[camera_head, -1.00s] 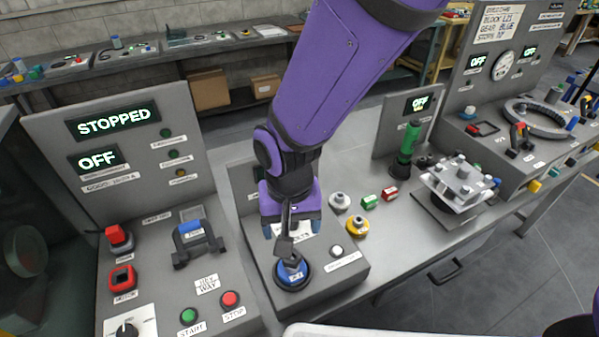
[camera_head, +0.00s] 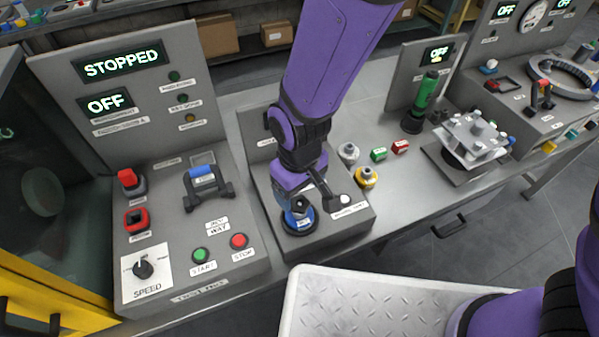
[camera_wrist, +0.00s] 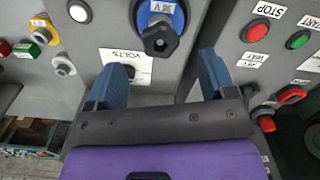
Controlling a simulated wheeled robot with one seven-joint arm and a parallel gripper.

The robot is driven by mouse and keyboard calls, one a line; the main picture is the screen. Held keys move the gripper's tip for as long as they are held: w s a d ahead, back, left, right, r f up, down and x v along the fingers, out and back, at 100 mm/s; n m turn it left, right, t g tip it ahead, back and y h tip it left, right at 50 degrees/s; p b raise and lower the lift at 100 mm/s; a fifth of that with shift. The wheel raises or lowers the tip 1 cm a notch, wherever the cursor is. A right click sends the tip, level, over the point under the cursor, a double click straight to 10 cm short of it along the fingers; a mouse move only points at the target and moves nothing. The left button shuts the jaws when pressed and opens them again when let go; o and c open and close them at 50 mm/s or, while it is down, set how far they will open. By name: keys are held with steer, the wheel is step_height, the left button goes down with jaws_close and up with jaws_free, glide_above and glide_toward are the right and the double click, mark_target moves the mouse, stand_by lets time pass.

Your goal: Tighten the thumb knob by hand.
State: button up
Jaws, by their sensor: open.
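The thumb knob (camera_wrist: 160,38) is a dark, lobed knob on a round blue base with a white label in the wrist view. In the head view the blue base (camera_head: 297,224) shows on the sloped grey middle panel, and the knob is mostly hidden behind my gripper. My gripper (camera_head: 297,206) points down just above the knob. In the wrist view its two blue fingers (camera_wrist: 163,62) are spread apart, with the knob just beyond and between the tips. The fingers do not visibly touch it.
A white button (camera_head: 345,199) sits right of the knob. The left panel holds green START (camera_head: 201,254) and red STOP (camera_head: 239,240) buttons and a speed dial (camera_head: 143,268). The display (camera_head: 121,62) reads STOPPED. A green cylinder (camera_head: 424,95) and clamp fixture (camera_head: 472,140) stand to the right.

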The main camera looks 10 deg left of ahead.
mark_target(299, 203)
steer(key=shift+f, duration=2.2)
steer(key=shift+c, duration=0.4)
steer(key=c, duration=0.9)
steer(key=shift+o, duration=0.5)
steer(key=m, duration=0.5)
steer(key=shift+m, duration=0.3)
steer(key=shift+c, duration=0.3)
steer(key=m, duration=0.6)
